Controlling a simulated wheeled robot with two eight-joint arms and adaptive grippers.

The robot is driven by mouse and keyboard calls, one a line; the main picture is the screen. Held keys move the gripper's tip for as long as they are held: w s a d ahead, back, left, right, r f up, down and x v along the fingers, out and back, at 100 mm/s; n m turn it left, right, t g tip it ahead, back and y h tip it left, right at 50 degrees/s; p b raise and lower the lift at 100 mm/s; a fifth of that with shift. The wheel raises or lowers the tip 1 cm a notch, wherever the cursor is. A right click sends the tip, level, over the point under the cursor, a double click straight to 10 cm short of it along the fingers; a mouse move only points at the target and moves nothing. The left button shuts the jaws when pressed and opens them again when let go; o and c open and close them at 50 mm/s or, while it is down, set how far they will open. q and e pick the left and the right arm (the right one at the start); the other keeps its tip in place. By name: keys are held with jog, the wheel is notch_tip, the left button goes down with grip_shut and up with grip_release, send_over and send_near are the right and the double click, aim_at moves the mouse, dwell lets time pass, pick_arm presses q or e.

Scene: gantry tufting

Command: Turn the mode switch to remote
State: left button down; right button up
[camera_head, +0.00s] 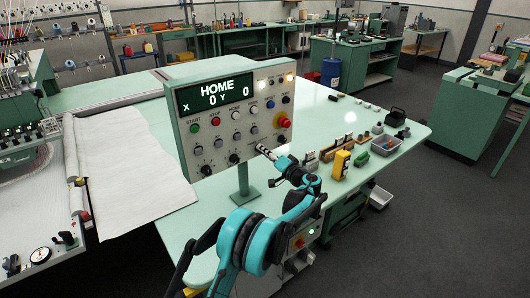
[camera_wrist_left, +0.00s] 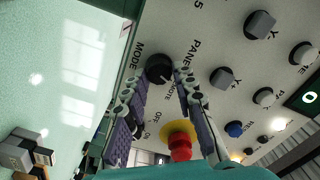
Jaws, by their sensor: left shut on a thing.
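The control panel (camera_head: 235,115) stands on a post on the green table, its screen reading HOME, X 0, Y 0. The mode switch is a round black knob (camera_wrist_left: 159,68) on the panel, between the printed words MODE and PANEL, with REMOTE partly covered beside it. My left gripper (camera_wrist_left: 158,78) has its fingers on either side of the knob and is shut on it. In the head view my left gripper (camera_head: 265,150) is at the panel's lower right and hides the knob. Which way the knob points is hard to tell. My right gripper is not in view.
A red emergency stop with a yellow collar (camera_wrist_left: 180,145) sits close beside the fingers; it also shows in the head view (camera_head: 284,122). Grey push buttons (camera_wrist_left: 222,77) lie nearby. A yellow box (camera_head: 341,164) and a grey bin (camera_head: 386,145) stand right of the arm.

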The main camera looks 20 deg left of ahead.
pick_arm(q)
jog(key=shift+m, duration=1.6)
jog(key=c, duration=1.2)
grip_release()
jog(key=v, duration=1.2)
jog(key=shift+f, duration=0.1)
jog(key=shift+a, duration=0.1)
